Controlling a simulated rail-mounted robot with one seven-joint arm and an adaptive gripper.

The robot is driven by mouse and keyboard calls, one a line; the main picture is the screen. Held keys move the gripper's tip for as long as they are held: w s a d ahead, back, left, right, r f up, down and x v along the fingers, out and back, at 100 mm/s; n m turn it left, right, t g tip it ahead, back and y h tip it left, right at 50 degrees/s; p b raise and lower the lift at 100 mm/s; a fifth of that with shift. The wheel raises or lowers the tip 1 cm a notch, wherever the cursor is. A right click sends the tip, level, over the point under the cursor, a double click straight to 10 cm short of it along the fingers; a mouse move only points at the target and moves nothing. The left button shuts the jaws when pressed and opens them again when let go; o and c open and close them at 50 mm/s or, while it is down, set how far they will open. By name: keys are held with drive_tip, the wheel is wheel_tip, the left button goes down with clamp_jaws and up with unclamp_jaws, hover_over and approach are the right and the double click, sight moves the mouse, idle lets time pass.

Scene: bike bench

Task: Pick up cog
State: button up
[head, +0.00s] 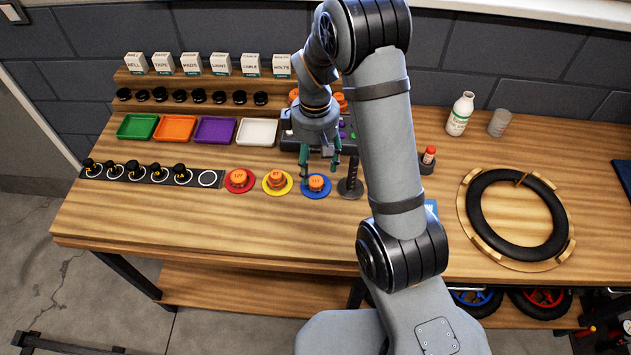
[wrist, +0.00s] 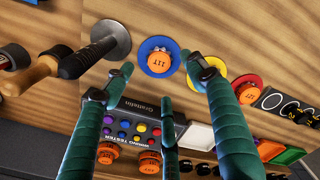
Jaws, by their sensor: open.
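Three orange cogs with dark lettering sit on coloured discs on the wooden bench. One cog (head: 316,183) is on the blue disc (head: 327,191), one (head: 277,181) on the yellow disc (head: 266,187) and one (head: 239,176) on the red disc (head: 239,190). My gripper (head: 321,170) is open and empty, above and just behind the blue disc. In the wrist view, the blue-disc cog (wrist: 159,61) shows between the spread green fingertips of my gripper (wrist: 158,67), with no contact visible. The right finger partly covers the yellow disc's cog (wrist: 206,73).
A black-handled tool on a round base (head: 351,184) stands close right of the blue disc. A grey tester box (wrist: 128,118) with coloured buttons and orange knobs lies behind. Coloured trays (head: 215,130) are at back left, a wheel ring (head: 474,214) at right. The front bench is clear.

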sight(317, 181)
drive_tip(key=shift+s+d+f+p, duration=0.15)
drive_tip(key=shift+f+p, duration=0.3)
drive_tip(key=shift+f, duration=1.05)
drive_tip(key=shift+w+d+f+p, duration=0.1)
drive_tip(key=shift+f+p, duration=0.3)
drive_tip(key=shift+f, duration=1.05)
drive_tip(key=shift+c, duration=1)
drive_tip(key=c, duration=1)
